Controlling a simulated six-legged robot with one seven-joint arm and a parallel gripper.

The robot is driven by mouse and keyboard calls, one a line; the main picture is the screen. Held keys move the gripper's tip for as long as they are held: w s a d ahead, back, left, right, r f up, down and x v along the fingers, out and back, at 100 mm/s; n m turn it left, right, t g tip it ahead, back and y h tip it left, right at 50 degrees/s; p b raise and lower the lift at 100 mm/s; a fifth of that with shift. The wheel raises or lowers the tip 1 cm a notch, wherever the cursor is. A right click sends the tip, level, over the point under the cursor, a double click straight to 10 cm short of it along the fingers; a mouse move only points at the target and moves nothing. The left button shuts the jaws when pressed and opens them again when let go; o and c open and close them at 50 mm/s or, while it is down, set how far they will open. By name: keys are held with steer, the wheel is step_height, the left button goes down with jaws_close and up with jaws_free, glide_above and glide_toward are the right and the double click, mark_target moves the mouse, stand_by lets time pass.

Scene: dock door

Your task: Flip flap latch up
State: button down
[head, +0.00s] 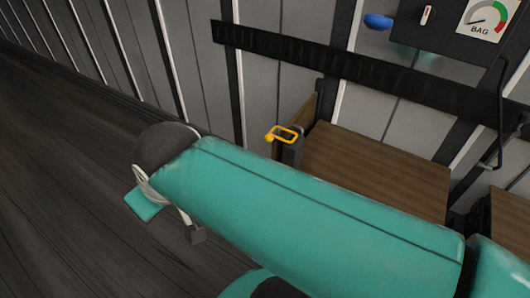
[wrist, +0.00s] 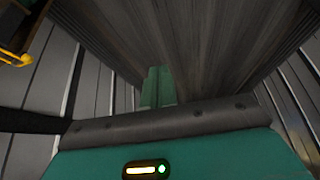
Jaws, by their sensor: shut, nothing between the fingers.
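The flap latch, a yellow loop (head: 286,133) with a rounded end at its left, sits on top of a dark post beside a wooden panel in the head view. It leans out to the left; its exact tilt is hard to tell. A yellow part, apparently the latch (wrist: 15,58), shows at the upper left edge of the wrist view. My gripper (wrist: 158,72) has its green fingers together, with nothing between them. It is apart from the latch, which lies well off to the left of the fingers in the wrist view. My teal arm hides the area below the latch in the head view.
A brown wooden surface (head: 375,165) lies right of the latch. A black rail (head: 340,65) crosses the ribbed grey wall. A dark control box with a gauge (head: 484,20) and a blue knob (head: 378,21) are at upper right. The dark floor (head: 60,180) at left is clear.

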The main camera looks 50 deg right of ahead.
steer(key=shift+w, duration=0.1)
steer(key=w+d+f+n+h, duration=0.2)
steer(key=d+f+n+h, duration=1.9)
steer(key=d+f+n, duration=0.5)
steer(key=d+f, duration=0.3)
steer(key=f, duration=0.3)
steer(key=shift+w+d, duration=0.25)
steer(key=shift+d, duration=0.15)
